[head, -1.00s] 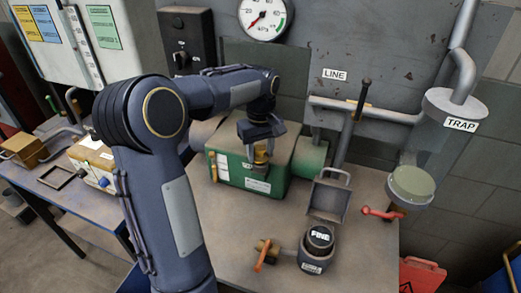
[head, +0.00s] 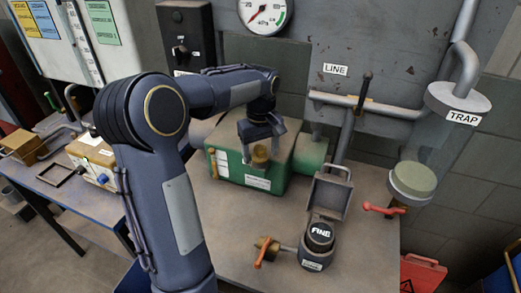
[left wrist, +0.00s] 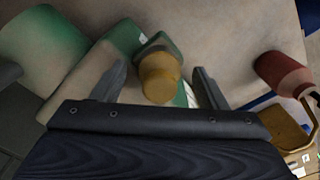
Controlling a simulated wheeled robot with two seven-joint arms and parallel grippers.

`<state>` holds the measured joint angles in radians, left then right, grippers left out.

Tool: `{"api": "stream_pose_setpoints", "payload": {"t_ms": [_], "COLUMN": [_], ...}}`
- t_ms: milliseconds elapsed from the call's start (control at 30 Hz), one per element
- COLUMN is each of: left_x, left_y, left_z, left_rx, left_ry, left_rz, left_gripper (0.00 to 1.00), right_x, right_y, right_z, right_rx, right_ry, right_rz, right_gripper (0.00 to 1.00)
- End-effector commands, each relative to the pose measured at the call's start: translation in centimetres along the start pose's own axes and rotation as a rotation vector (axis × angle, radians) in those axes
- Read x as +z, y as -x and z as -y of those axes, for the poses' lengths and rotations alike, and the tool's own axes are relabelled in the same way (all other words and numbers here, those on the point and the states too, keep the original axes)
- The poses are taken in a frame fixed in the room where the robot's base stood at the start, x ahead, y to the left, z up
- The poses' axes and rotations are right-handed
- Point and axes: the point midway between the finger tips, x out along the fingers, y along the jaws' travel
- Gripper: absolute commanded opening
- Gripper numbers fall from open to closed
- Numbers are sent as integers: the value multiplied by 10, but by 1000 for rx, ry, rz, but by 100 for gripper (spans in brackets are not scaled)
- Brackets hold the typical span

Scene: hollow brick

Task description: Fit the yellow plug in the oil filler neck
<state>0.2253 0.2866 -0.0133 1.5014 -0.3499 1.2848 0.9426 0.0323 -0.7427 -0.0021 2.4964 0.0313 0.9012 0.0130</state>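The yellow plug (head: 260,155) stands on top of the green tank (head: 228,168) in the head view. In the left wrist view the plug (left wrist: 160,80) is at a short green neck (left wrist: 158,43); how deep it sits I cannot tell. My left gripper (head: 262,148) is above the tank, its fingers spread on both sides of the plug. The left wrist view shows a gap between the plug and each finger of this gripper (left wrist: 160,85), so it is open. My right gripper is not in view.
A black cup marked FINE (head: 320,236) with an orange-handled valve (head: 264,250) stands at the bench front. A clear trap cylinder (head: 428,150) and red lever (head: 380,208) are at right. Bare bench (head: 225,225) lies before the tank.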

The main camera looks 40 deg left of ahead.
Motion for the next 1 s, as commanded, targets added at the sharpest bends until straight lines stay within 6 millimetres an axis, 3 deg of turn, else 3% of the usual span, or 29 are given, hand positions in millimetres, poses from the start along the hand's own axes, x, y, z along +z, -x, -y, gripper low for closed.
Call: {"api": "stream_pose_setpoints", "payload": {"t_ms": [267, 467, 767, 1000], "left_x": [0, 0, 47, 95], "left_y": [4, 35, 91, 113], "left_z": [0, 0, 19, 39], "left_rx": [1, 4, 5, 4], "left_ry": [0, 0, -3, -4], "left_rz": [-1, -3, -3, -2], "left_gripper": [67, 67, 67, 67], "right_x": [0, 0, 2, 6], "right_y": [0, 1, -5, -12], "right_z": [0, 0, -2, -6], "right_rx": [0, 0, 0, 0], "right_ry": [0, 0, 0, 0], "right_rz": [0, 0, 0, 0], "right_gripper": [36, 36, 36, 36]}}
